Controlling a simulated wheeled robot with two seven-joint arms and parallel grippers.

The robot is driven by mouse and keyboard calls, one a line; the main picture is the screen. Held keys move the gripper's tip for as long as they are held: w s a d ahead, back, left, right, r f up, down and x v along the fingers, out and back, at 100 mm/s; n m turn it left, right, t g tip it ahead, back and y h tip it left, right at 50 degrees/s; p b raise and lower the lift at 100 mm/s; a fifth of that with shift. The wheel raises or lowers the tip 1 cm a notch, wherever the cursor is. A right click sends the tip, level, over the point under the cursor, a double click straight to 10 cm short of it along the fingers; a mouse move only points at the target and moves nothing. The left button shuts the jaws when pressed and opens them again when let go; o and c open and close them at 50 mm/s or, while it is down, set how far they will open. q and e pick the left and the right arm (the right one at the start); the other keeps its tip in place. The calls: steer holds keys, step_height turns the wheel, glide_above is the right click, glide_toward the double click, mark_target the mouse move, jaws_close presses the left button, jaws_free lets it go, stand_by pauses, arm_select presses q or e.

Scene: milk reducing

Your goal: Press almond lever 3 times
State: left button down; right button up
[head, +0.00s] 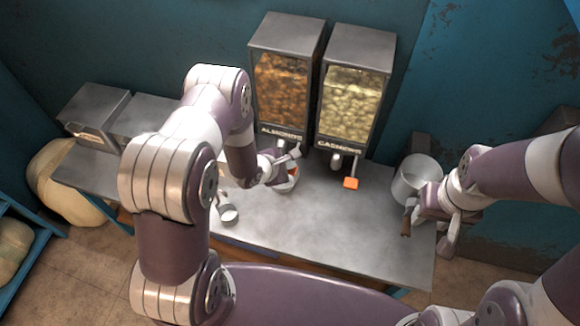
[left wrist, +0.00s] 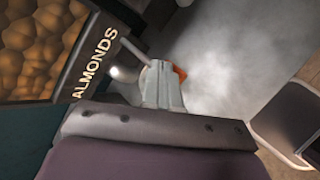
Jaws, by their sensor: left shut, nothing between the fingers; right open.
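The almond dispenser (head: 282,92) is a metal-framed hopper full of brown nuts, standing at the back of the table. Its "ALMONDS" label (left wrist: 95,64) shows at the upper left of the left wrist view. My left gripper (head: 293,154) is shut and empty at the spout below the almond dispenser. In the left wrist view its closed fingers (left wrist: 162,84) overlap the orange almond lever (left wrist: 180,74), which is mostly hidden behind them. I cannot tell whether they touch. My right gripper (head: 428,226) is open at the table's right end, by a metal pot.
The cashew dispenser (head: 355,92) stands to the right, with its own orange lever (head: 351,183). The metal pot (head: 416,182) is at the right end. The table (head: 350,225) is clear at front centre.

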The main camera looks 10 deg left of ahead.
arm_select(q)
steer(key=shift+f+b, duration=0.7)
steer(key=shift+f, duration=0.35)
stand_by(0.5)
steer(key=shift+r, duration=0.1)
steer(key=shift+r+p, duration=1.6)
steer(key=shift+p, duration=0.05)
step_height(320, 180, up, 5)
steer(key=p, duration=0.4)
steer(key=shift+r+p, duration=0.15)
steer(key=shift+p, duration=0.25)
stand_by(1.6)
